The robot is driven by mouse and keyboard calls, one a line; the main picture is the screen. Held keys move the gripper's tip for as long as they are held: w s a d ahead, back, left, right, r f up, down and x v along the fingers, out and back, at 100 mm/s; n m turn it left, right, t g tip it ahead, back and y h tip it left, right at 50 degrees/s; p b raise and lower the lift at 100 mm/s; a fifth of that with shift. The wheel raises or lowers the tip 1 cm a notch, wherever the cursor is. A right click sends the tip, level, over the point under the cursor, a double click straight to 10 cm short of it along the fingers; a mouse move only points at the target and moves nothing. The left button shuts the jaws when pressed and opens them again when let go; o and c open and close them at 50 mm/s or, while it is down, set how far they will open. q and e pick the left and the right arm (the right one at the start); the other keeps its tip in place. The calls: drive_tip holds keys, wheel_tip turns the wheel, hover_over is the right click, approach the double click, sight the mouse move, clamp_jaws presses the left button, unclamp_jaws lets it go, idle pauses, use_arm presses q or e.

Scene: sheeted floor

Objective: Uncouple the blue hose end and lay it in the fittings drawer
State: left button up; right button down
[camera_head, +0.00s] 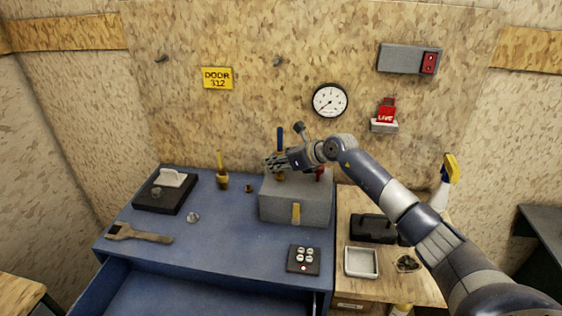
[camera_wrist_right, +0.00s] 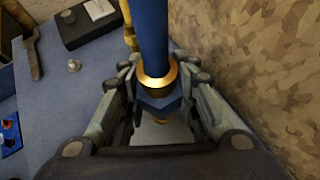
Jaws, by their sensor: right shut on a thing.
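The blue hose end (camera_head: 280,138) stands upright over the grey block (camera_head: 296,205) at the back of the blue bench. In the right wrist view the blue hose end (camera_wrist_right: 154,40) has a brass collar and a blue nut below it. My right gripper (camera_head: 278,163) is shut on it, with a finger on each side of the nut. A bit of brass shows under the nut; I cannot tell whether it is still joined to the block. An open blue drawer (camera_head: 180,298) is at the bottom of the head view, its visible floor bare. My left gripper is not in view.
A yellow piece with a brass base (camera_head: 222,180) and a small brass fitting (camera_head: 249,188) stand left of the block.

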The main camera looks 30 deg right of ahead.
sight(282, 150)
drive_tip(key=shift+r+p, duration=1)
drive_tip(key=shift+r, duration=0.7)
drive_tip(key=shift+r, duration=0.1)
drive_tip(key=shift+r+p, duration=1.25)
drive_tip(key=shift+r, duration=0.65)
